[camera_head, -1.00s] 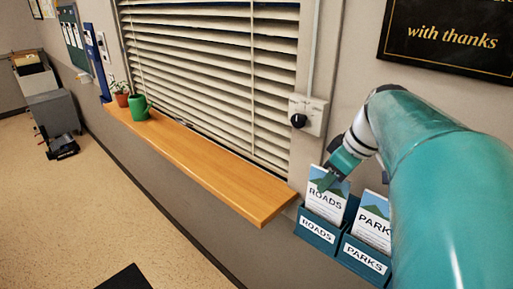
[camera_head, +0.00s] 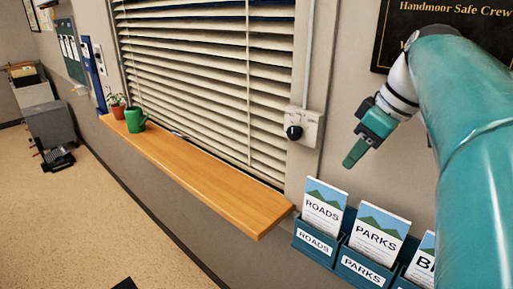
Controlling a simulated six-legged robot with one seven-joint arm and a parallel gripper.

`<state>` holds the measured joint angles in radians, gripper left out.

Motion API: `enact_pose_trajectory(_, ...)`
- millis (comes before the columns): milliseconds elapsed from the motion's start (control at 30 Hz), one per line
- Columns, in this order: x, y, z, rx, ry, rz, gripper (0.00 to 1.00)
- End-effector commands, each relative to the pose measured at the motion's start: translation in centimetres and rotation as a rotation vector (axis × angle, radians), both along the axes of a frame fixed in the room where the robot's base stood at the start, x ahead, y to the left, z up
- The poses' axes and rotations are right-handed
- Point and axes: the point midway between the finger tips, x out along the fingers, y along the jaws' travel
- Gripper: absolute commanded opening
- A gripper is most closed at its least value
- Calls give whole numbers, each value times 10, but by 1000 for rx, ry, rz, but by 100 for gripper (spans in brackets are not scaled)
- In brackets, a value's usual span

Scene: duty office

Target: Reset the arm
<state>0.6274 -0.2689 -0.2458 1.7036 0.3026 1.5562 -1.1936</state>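My teal arm comes in from the right of the head view. My gripper (camera_head: 355,152) hangs in front of the bare wall, pointing down and left. It is above the ROADS and PARKS leaflets and apart from them. Only one finger shows clearly, so its opening cannot be judged. I see nothing held in it. The ROADS leaflets (camera_head: 324,207) stand in a teal wall holder (camera_head: 316,243). The PARKS leaflets (camera_head: 377,236) stand in the holder to the right.
A third leaflet holder is partly hidden by my arm. A wooden sill (camera_head: 205,180) carries a green watering can (camera_head: 136,120) and a potted plant (camera_head: 117,106). A wall switch (camera_head: 295,132) and a black plaque (camera_head: 400,30) are near my arm. The floor at left is mostly clear.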

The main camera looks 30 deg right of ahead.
Motion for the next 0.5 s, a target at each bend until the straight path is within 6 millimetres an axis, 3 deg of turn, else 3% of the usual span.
enact_pose_trajectory(133,-4,-1,10,-1,1,1,32)
enact_pose_trajectory(367,-4,0,11,0,1,0,32)
enact_pose_trajectory(500,5,21,-2,4,10,-25,32)
